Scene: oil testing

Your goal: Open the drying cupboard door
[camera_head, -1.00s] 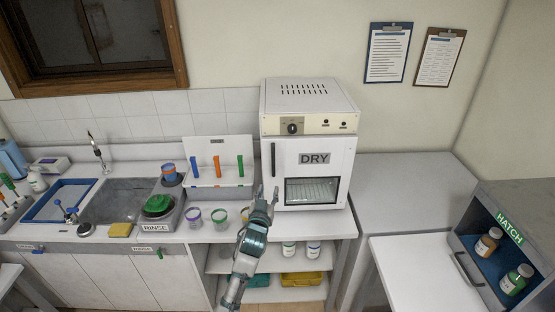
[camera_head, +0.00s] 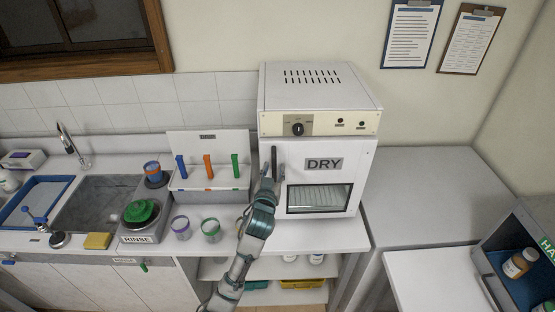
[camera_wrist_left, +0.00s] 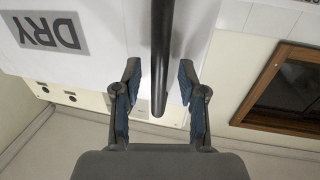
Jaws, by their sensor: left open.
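The drying cupboard (camera_head: 318,95) is a white box on the counter, labelled DRY, with a control panel above its door. Its door (camera_head: 345,170) is shut and has a small window low down. A dark vertical handle (camera_head: 274,158) is at the door's left edge. My left gripper (camera_head: 272,178) is at the handle's lower part, in front of the door. In the left wrist view, the open left gripper (camera_wrist_left: 158,85) has its fingers on either side of the black handle (camera_wrist_left: 161,45), with gaps on both sides. My right gripper is not in view.
Left of the cupboard stand a rack (camera_head: 208,162) with coloured clips, two cups (camera_head: 211,230) and a green-topped item (camera_head: 141,211) by the RINSE label. A sink is farther left. A grey bench (camera_head: 420,195) at right has clear room. The hatch (camera_head: 515,260) holds bottles.

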